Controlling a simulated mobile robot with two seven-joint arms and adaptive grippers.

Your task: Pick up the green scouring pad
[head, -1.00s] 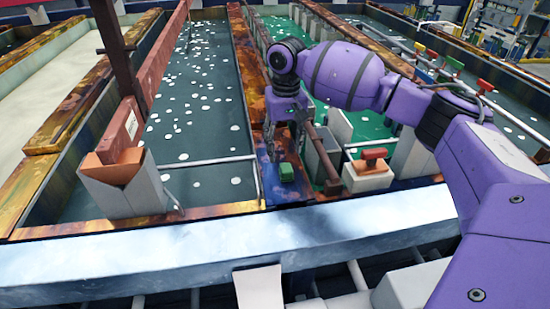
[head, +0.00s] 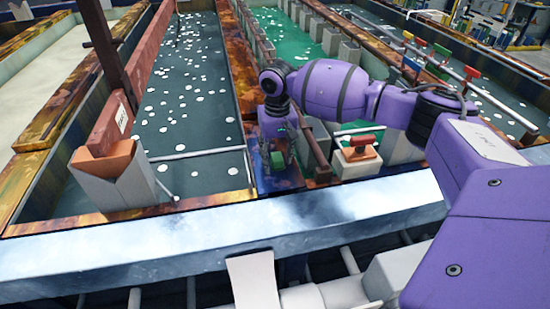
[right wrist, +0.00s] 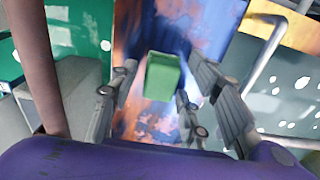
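The green scouring pad (head: 277,161) is a small green block on the rust-stained blue divider between two tanks. In the right wrist view the pad (right wrist: 162,77) lies between the spread fingers of my right gripper (right wrist: 160,95), with a gap visible on each side. My right gripper (head: 278,153) points down over the pad in the head view and partly hides it. It is open and holds nothing. My left gripper is not in view.
A brown bar (head: 315,142) runs close beside my right gripper. Tanks of dark and green liquid flank the divider. A pale metal ledge (head: 220,222) runs along the front.

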